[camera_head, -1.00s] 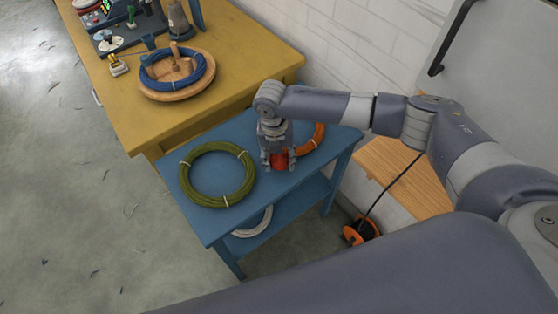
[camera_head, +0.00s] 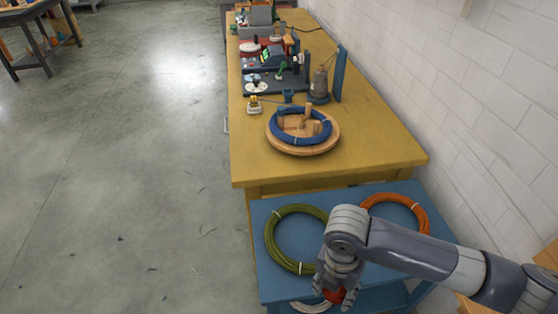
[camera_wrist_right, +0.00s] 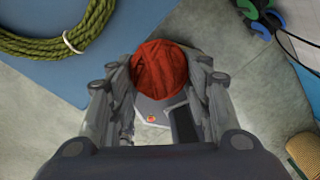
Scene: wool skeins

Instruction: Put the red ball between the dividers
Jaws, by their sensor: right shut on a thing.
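My right gripper (camera_head: 337,298) is shut on the red ball (camera_head: 335,296), low in the head view near the front of the blue table. In the right wrist view the ball (camera_wrist_right: 158,70) sits between both fingers, with floor behind it. A round wooden tray (camera_head: 303,151) stands on the yellow table, well beyond the gripper. Wooden upright pieces (camera_head: 308,112), which look like the dividers, rise inside it. A blue skein (camera_head: 274,131) lies in the tray around them. The exact gaps between the pieces are hard to make out. My left gripper is not in view.
The blue table (camera_head: 262,216) carries a green skein (camera_head: 270,240) and an orange skein (camera_head: 424,215). A pale skein (camera_head: 308,307) shows below its top. The yellow table (camera_head: 370,155) has clear room right of the tray; a dark bottle-like object (camera_head: 320,85) and equipment stand behind.

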